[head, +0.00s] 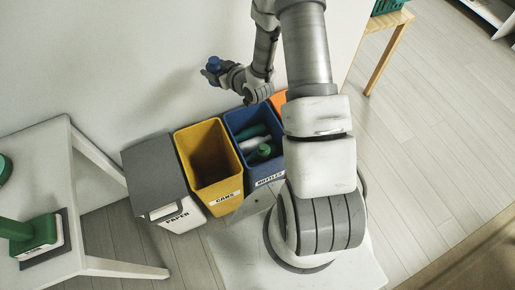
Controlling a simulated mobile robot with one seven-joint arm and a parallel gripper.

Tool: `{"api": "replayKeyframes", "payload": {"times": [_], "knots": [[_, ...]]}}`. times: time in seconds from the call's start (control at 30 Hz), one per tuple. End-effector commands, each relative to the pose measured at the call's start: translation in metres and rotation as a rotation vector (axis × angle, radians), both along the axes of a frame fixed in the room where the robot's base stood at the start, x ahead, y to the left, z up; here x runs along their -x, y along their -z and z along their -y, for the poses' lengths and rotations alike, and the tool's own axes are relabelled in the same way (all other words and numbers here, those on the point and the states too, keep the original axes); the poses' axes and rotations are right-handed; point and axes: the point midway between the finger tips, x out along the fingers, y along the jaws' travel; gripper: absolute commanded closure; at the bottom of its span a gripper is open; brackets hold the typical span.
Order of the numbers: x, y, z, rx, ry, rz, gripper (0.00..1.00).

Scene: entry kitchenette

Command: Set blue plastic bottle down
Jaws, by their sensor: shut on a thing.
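The blue plastic bottle (214,64) is small in the head view, up and left of the bins. My gripper (222,72) is shut on it and holds it in the air near the white wall. The fingers and the far side of the bottle are too small to make out well. Below and to the right is the blue bin (269,178) labelled BOTTLES, with green and white bottles inside. The bottle is apart from the bins.
A yellow CANS bin (222,205) and a white PAPER bin with a grey lid (153,166) stand left of the blue bin. An orange bin (278,98) is partly hidden behind my arm. A white table (40,182) is at left. Open floor lies right.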

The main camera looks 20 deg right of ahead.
Motion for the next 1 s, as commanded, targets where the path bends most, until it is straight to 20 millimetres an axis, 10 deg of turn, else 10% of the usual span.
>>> {"api": "replayKeyframes", "payload": {"times": [0.57, 1.0], "knots": [[0.002, 0.099, 0.047, 0.000, 0.559, -0.001, 0.83], [0.078, 0.186, 0.089, 0.001, 1.070, -0.002, 0.83]]}}
